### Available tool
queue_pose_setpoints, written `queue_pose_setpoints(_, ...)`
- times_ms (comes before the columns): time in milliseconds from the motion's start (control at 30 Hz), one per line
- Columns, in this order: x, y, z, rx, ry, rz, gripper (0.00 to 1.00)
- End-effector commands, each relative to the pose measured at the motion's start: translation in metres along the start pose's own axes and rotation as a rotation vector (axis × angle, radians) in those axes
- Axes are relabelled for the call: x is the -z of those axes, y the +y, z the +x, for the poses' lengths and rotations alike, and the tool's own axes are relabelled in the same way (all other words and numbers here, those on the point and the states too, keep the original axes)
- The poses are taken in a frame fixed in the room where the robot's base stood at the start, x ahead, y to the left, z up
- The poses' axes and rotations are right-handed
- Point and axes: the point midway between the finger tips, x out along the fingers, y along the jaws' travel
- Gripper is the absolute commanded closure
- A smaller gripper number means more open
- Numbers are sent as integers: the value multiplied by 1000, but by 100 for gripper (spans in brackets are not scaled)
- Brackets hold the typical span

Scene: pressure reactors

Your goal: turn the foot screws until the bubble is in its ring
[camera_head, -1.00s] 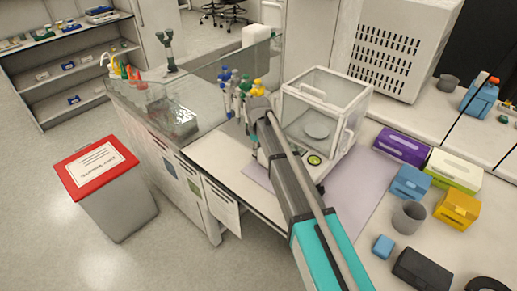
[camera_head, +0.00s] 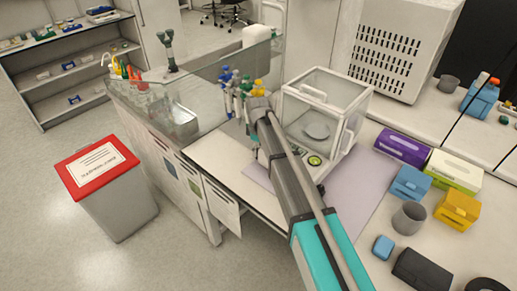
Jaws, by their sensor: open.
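The balance (camera_head: 322,112) is a clear glass-walled box on a pale base, with a round pan (camera_head: 317,131) inside. It stands on a purple-grey mat (camera_head: 368,180) on the bench. A round green level bubble (camera_head: 314,160) sits at the front of its base; it is too small to tell where the bubble lies against its ring. My arm crosses in front of the balance's left side. My gripper (camera_head: 256,152) is mostly hidden behind the arm, with dark finger parts low at the base's left front corner. It looks open.
Pipettes with blue, green and yellow tops (camera_head: 236,88) stand just left of the balance, close to my arm. Boxes (camera_head: 402,146) and a grey cup (camera_head: 409,217) are on the right bench. A red-lidded bin (camera_head: 97,166) stands on the floor.

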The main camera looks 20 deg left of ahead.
Motion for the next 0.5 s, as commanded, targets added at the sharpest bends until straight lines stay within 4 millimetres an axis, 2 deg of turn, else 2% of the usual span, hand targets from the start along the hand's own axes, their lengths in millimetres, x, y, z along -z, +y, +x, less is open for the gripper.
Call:
queue_pose_setpoints(267, -1, 0, -38, 0, 0, 81, 22)
queue_pose_setpoints(500, -1, 1, -83, 0, 0, 201, 22)
